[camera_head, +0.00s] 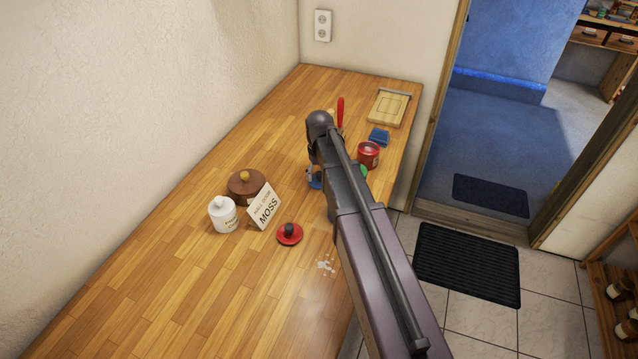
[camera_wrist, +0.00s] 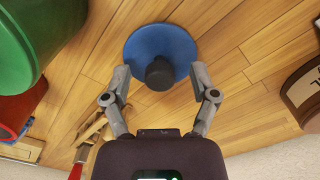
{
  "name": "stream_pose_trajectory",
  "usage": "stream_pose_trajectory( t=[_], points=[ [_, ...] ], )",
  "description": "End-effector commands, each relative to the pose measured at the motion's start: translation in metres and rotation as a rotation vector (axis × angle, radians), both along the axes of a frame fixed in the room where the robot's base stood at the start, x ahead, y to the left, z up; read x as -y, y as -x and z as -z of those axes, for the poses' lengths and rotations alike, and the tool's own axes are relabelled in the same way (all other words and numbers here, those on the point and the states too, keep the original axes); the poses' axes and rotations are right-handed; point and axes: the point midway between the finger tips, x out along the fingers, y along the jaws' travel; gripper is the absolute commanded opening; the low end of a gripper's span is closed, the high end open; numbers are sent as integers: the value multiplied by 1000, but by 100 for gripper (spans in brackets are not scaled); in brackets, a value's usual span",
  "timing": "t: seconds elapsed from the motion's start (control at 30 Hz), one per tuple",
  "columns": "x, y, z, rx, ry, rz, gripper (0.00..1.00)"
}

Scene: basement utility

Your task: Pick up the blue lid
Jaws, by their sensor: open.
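The blue lid (camera_wrist: 177,42) lies on the wooden worktop in the wrist view, a round disc with a dark knob (camera_wrist: 160,74). My gripper (camera_wrist: 160,82) is open, its two fingers spread on either side of the knob with nothing held. The fingertips overlap the near part of the lid in the picture; whether they touch it I cannot tell. In the head view only a small blue part of the lid (camera_head: 315,183) shows beside my arm, which hides the rest.
The wooden worktop (camera_head: 150,260) holds a red lid (camera_head: 289,235), a MOSS sign (camera_head: 264,207), a brown lidded pot (camera_head: 244,184), a white jar (camera_head: 223,215) and a red pot (camera_head: 369,154). A green container (camera_wrist: 35,35) stands close left in the wrist view. The front left worktop is clear.

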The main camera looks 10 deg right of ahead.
Motion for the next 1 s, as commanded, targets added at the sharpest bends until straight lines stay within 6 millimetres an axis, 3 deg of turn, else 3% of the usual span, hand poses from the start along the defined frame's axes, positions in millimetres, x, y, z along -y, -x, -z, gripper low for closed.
stream_pose_trajectory(
  t=[0.57,0.83,1.0],
  points=[
    [0,0,0,0,0,0,76],
    [0,0,0,0,0,0,0],
    [0,0,0,0,0,0,0]
  ],
)
